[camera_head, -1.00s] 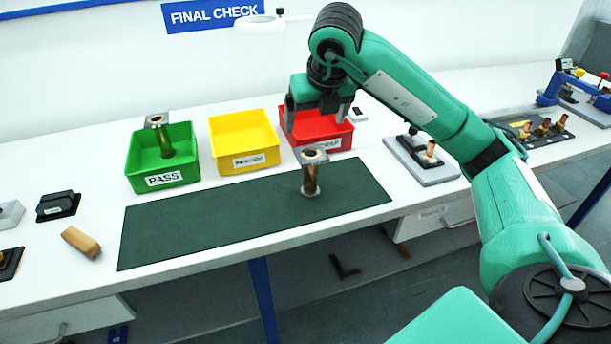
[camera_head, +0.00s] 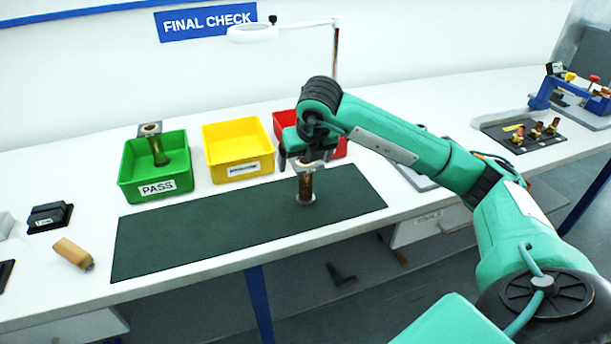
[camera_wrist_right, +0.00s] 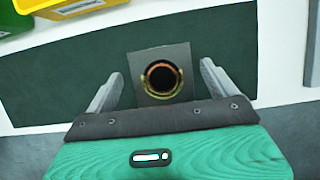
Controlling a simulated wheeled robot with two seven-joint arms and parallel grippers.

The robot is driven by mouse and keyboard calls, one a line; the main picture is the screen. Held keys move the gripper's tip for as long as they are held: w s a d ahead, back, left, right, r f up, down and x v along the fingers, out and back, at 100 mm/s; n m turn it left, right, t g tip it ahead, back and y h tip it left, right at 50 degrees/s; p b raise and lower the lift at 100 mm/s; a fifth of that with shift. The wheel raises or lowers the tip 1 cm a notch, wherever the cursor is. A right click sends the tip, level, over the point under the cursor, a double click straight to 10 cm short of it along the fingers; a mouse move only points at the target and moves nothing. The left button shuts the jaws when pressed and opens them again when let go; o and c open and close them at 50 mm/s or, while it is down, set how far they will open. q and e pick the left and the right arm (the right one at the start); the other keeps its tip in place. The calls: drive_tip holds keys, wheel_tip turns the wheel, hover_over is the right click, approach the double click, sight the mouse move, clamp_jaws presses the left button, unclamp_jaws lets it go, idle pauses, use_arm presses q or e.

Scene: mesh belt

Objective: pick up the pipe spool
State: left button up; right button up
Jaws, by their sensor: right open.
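A pipe spool (camera_head: 306,188) stands upright on the dark green mat (camera_head: 190,232), a copper-brown tube with a round foot and a square grey top plate. In the right wrist view the square plate of the spool (camera_wrist_right: 150,68) shows from above, with a dark round bore, between the two fingers. My right gripper (camera_head: 305,163) is open at the top of the spool, with a finger to each side; in the wrist view the fingers (camera_wrist_right: 157,85) stand apart from the plate. A second spool (camera_head: 158,150) stands in the green PASS tray (camera_head: 150,187). My left gripper is not in view.
A yellow tray (camera_head: 238,150) and a red tray (camera_head: 284,121) stand behind the mat. A tan block (camera_head: 72,253) and a black block (camera_head: 48,217) lie at the left. A magnifier lamp (camera_head: 253,33) stands at the back. The mat left of the spool is clear.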

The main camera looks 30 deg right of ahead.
drive_tip(key=shift+x, duration=1.55)
drive_tip(key=shift+d, duration=0.1)
drive_tip(key=shift+s, duration=0.1)
drive_tip(key=shift+c, duration=0.4)
drive_tip(key=c, duration=1.4)
drive_tip(key=shift+r, duration=0.2)
